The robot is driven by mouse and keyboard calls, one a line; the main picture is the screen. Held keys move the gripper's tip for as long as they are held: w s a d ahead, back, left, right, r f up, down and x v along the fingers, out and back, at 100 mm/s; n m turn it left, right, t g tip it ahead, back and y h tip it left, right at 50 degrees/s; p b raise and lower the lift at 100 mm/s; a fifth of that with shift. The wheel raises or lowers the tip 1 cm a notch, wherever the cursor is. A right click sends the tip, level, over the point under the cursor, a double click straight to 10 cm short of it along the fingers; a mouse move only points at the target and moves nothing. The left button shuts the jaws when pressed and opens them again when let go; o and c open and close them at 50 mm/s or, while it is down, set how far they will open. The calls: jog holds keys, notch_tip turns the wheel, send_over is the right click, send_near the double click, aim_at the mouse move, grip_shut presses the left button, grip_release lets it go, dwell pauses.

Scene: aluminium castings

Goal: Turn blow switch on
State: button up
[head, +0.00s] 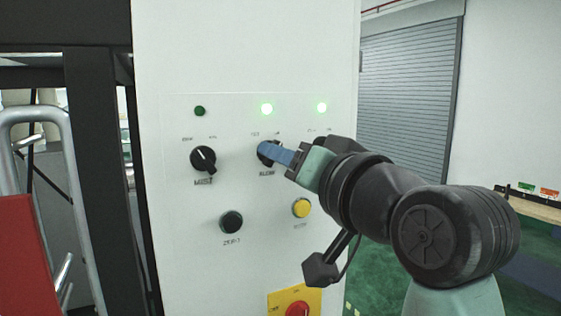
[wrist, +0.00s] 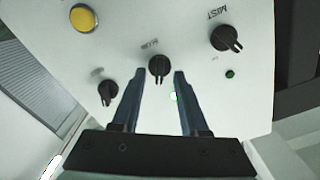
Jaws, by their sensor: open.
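The blow switch is a black rotary knob on the white control panel. It sits in the middle of the top row in the head view (head: 264,148), partly covered by my gripper (head: 272,153). In the wrist view the blow switch (wrist: 159,65) lies between the two fingertips of my open gripper (wrist: 159,75), one on each side. I cannot tell whether the fingers touch it. Its pointer ridge points down the wrist picture, toward my gripper's base. The green lamp above it (head: 267,109) is lit.
The mist knob (head: 203,159) is to the left, under an unlit green lamp (head: 200,111). Another lit lamp (head: 322,107) is at right, its knob (wrist: 108,92) visible in the wrist view. Below are a black button (head: 231,222), a yellow button (head: 301,208) and a red emergency stop (head: 298,309).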

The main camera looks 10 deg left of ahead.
jog(key=b+v, duration=0.4)
jog(key=v, duration=0.7)
jog(key=shift+s+d+b, duration=0.15)
jog(key=shift+s+b, duration=0.1)
jog(key=shift+b, duration=0.05)
jog(key=s+r+m+t+h+b, duration=0.1)
jog(key=s+t+h+b, duration=0.2)
jog(key=s+t+h, duration=0.4)
jog(key=t+h, duration=0.3)
jog(key=t, duration=0.2)
jog(key=shift+s+t+h, duration=0.25)
jog(key=shift+t+h, duration=0.05)
jog(key=shift+t, duration=0.1)
dwell(0.7)
